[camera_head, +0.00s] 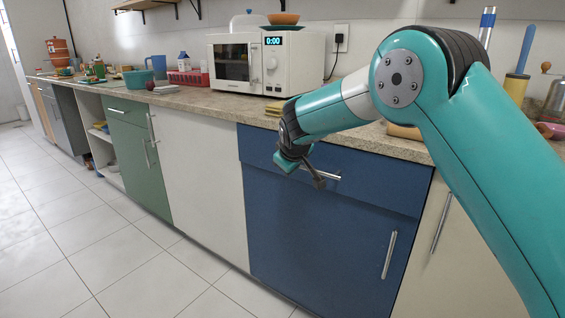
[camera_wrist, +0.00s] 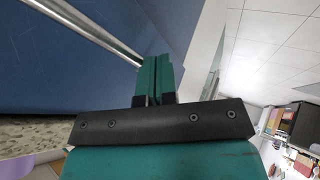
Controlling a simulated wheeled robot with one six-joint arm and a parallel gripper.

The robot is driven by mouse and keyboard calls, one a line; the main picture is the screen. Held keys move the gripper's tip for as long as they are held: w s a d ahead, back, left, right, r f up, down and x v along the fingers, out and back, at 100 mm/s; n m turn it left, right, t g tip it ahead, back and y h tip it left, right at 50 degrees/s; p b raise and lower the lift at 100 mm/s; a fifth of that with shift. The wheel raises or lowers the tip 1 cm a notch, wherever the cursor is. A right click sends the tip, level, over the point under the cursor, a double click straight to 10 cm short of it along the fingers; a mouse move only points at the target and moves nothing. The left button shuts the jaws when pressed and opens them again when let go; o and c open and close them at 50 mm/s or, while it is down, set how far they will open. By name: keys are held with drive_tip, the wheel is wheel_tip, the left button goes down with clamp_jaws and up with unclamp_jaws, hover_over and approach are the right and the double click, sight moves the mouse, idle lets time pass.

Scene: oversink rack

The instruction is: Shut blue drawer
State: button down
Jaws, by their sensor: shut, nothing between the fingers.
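The blue drawer (camera_head: 375,180) is the top front of the blue cabinet under the counter, with a horizontal metal bar handle (camera_head: 329,176). Its front looks about flush with the door below; I cannot tell whether a small gap is left. My gripper (camera_head: 319,183) is at the handle, in front of the drawer's middle. In the wrist view its two green fingers (camera_wrist: 154,75) are pressed together with nothing between them. The handle bar (camera_wrist: 100,30) passes just left of the fingertips, before the blue front (camera_wrist: 50,65). I cannot tell whether they touch.
The blue door (camera_head: 310,235) below has a vertical handle (camera_head: 389,255). A white microwave (camera_head: 262,62) stands on the speckled counter (camera_head: 215,100). A green cabinet (camera_head: 135,160) is further left. The tiled floor (camera_head: 90,230) in front is clear.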

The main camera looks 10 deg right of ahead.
drive_tip(key=shift+w+d, duration=0.7)
drive_tip(key=shift+d, duration=0.05)
drive_tip(key=shift+d+r, duration=0.1)
drive_tip(key=s+a+r+p, duration=0.2)
drive_tip(key=s+a+r, duration=0.2)
drive_tip(key=s+r, duration=0.4)
drive_tip(key=s+d+g+y, duration=0.15)
drive_tip(key=s+g, duration=0.25)
drive_tip(key=s, duration=1.6)
drive_tip(key=s+d+g+y, duration=0.1)
drive_tip(key=s+g+y, duration=0.25)
drive_tip(key=s, duration=1.65)
wheel_tip(320, 180, up, 23)
drive_tip(key=p, duration=2.2)
drive_tip(key=shift+s+d, duration=0.15)
drive_tip(key=shift+s, duration=0.2)
